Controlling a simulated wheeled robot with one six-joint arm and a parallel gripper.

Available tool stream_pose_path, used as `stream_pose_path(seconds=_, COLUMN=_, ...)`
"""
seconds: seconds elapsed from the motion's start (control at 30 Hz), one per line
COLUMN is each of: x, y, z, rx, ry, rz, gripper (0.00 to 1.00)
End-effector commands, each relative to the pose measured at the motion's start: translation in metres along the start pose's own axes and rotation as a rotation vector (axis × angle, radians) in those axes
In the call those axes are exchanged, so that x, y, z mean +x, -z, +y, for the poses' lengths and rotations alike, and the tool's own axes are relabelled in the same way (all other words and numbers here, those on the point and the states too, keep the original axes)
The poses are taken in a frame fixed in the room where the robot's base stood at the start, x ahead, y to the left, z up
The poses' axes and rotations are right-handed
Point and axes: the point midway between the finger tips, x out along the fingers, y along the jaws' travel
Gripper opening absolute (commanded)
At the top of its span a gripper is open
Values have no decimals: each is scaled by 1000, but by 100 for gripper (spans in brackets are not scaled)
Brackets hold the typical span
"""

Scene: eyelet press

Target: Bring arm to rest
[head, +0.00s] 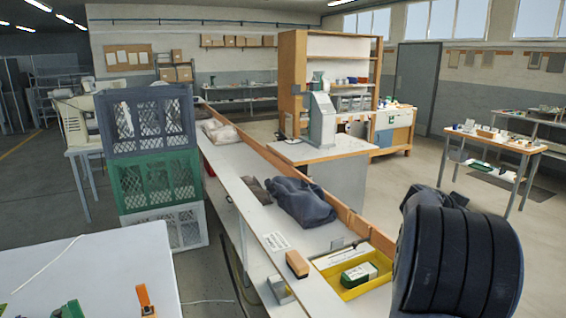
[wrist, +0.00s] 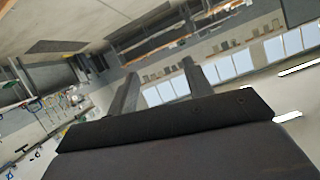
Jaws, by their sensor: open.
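My gripper shows in the wrist view (wrist: 158,84), with its two dark fingers standing apart and nothing between them. The wrist view is tilted and looks out over the room toward the windows and far wall. In the head view a thick black ribbed part of my arm (head: 458,255) fills the lower right, and the fingers are not visible there. The eyelet press (head: 321,120) is probably the grey machine on the white stand at mid picture; my gripper is not near it.
A long white bench (head: 240,165) with a wooden edge holds dark cloth (head: 299,201), a yellow tray (head: 352,284) and a brown block (head: 297,263). Stacked crates (head: 155,175) stand left. A white table (head: 95,270) is at lower left. A small table (head: 490,143) stands right, with open floor before it.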

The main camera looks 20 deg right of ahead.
Motion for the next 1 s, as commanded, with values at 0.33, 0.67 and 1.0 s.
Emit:
stream_pose_path(seconds=0.33, x=-24, y=2, z=-1, rx=-1, ry=5, rz=34, gripper=48)
stream_pose_path(seconds=0.67, x=-24, y=1, z=-1, rx=-4, ry=5, rz=33, gripper=48)
stream_pose_path(seconds=1.0, x=-50, y=-28, z=-12, rx=-97, ry=14, rz=6, gripper=48)
